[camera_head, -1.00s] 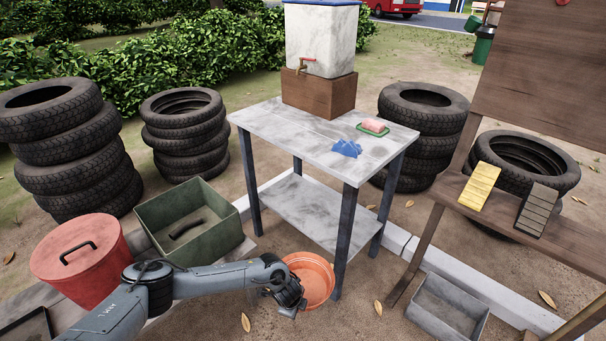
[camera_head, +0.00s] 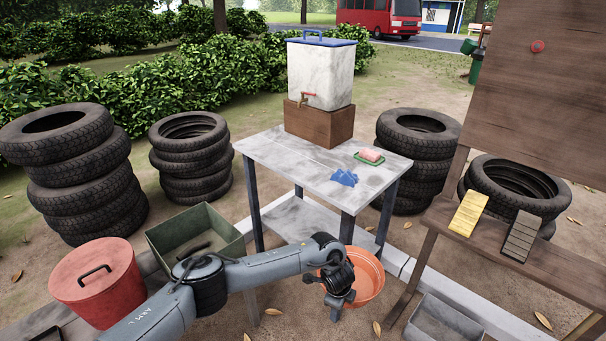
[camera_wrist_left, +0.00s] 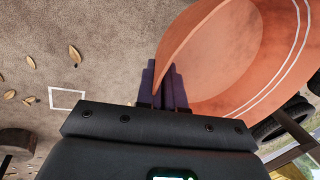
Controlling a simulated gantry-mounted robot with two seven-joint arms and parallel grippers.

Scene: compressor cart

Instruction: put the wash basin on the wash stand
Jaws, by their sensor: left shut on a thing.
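The orange wash basin (camera_head: 368,278) is at the front right leg of the wash stand, below its tabletop. My left gripper (camera_head: 338,300) is shut on the basin's near left rim. In the left wrist view the gripper fingers (camera_wrist_left: 166,88) pinch the rim of the basin (camera_wrist_left: 235,60), which looks tilted there. The basin appears to be off the ground, but its height is hard to tell. The wash stand (camera_head: 285,152) is a grey table with dark legs and a lower shelf. My right gripper is not in view.
On the stand are a white water tank (camera_head: 320,75) on a brown block (camera_head: 318,122), a blue cloth (camera_head: 344,178) and pink soap on a green dish (camera_head: 369,156). The tabletop's front left is clear. A wooden bench (camera_head: 500,240) stands right; a red bucket (camera_head: 97,283) stands left.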

